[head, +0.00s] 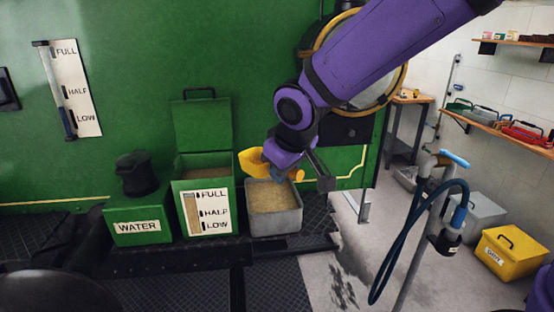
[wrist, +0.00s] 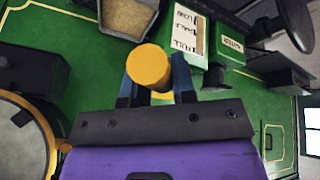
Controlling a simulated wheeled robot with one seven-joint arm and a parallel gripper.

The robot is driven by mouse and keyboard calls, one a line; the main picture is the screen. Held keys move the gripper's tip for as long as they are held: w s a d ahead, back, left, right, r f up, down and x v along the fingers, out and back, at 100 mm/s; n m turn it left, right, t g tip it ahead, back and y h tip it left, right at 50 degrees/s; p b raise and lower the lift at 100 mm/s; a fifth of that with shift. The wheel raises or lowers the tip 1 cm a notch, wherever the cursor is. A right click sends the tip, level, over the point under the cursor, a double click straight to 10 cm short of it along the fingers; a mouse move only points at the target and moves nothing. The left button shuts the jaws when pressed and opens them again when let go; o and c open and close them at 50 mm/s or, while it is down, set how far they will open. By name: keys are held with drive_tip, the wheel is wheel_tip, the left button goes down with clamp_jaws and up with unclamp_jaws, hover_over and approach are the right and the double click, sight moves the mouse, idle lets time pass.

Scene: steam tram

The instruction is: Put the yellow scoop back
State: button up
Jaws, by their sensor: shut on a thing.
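The yellow scoop (head: 253,162) is held in my gripper (head: 279,172), its bowl pointing left and its handle end sticking out on the right. In the head view it appears above the back part of an open grey bin (head: 288,221) of sand-coloured grain. In the wrist view, the round end of the scoop's handle (wrist: 149,64) sits between the two blue fingers of my gripper (wrist: 155,80), shut on it. Most of the bowl is hidden there. I cannot tell whether the bowl holds anything.
Left of the bin stands a green box (head: 181,208) with its lid raised and a level gauge, then a green WATER box (head: 137,227). A hose stand (head: 410,240) and a yellow case (head: 510,255) stand at the right.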

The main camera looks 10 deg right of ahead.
drive_tip(key=w+d+f+m+h, duration=0.1)
drive_tip(key=w+d+f, duration=0.3)
drive_tip(key=f, duration=0.6)
drive_tip(key=w+d+f+m+h, duration=0.1)
drive_tip(key=w+d+f+m, duration=0.3)
drive_tip(key=d+f, duration=0.4)
drive_tip(key=w+d+f+m+h, duration=0.1)
drive_tip(key=w+d+f, duration=0.3)
drive_tip(key=f, duration=0.9)
drive_tip(key=d+m, duration=0.1)
drive_tip(key=d, duration=0.1)
drive_tip(key=shift+w+d+f+m+g, duration=0.15)
drive_tip(key=shift+d+f+m+g, duration=0.05)
drive_tip(key=shift+d+m+g, duration=0.15)
